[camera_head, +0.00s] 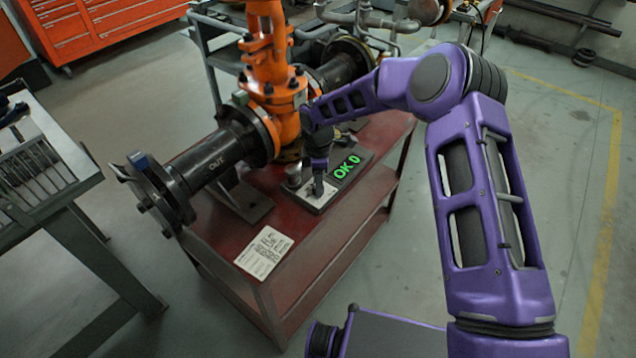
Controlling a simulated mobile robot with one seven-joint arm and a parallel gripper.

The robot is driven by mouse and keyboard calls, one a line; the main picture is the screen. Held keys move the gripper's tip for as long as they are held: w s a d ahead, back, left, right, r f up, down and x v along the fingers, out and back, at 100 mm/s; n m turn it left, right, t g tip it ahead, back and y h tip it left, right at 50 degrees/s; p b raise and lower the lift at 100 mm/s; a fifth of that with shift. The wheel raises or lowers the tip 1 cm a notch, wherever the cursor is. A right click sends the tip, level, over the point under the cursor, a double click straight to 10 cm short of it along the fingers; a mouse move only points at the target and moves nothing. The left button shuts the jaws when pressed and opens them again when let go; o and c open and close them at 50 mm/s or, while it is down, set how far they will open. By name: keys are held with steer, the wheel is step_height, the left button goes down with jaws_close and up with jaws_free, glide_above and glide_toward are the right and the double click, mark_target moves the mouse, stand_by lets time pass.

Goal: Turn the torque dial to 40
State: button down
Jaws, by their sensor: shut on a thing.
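A low box with a pale top plate (327,192) sits on the red table. Its dark screen (349,165) shows "OK 0" in green. My purple arm reaches in from the right, and my gripper (318,188) points down onto the pale plate, left of the screen. The gripper is shut on the torque dial. The fingers hide the dial, so its pointer and scale markings cannot be read. A short silver cylinder (293,176) stands just left of the gripper.
An orange valve (275,80) on a black flanged pipe marked "OUT" (215,155) stands close behind and left of the gripper. A printed sheet (264,252) lies on the red table (300,255). A grey workbench (55,165) is at left. Floor at right is clear.

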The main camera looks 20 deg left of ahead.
steer(key=c, duration=0.5)
jaws_free()
step_height(320, 180, up, 18)
steer(key=p, duration=0.2)
steer(key=shift+f, duration=0.25)
